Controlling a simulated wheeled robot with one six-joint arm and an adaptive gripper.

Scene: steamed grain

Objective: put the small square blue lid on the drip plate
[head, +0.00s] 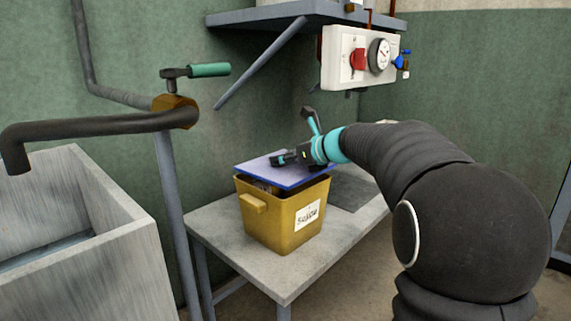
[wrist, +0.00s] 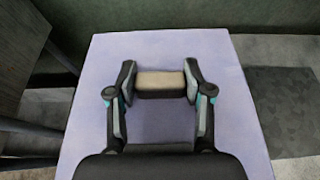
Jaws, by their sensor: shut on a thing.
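The square blue lid (head: 268,174) is at the top of a yellow bin (head: 283,218) in the head view. A dark gap shows between the lid and the bin's rim at the front, so the lid sits slightly above the rim there. In the wrist view the lid's pale top (wrist: 105,80) fills the middle. My gripper (head: 284,159) is above the lid, its fingers (wrist: 160,84) shut on the lid's beige block handle (wrist: 160,78). A dark grey flat rectangle (head: 353,191), seemingly the drip plate, lies on the table right of the bin.
The bin stands on a grey table (head: 225,232) and has a white label. A concrete sink (head: 85,240) and a pipe with a green-handled valve (head: 208,70) are at left. A shelf (head: 285,14) and a gauge panel (head: 358,57) hang above.

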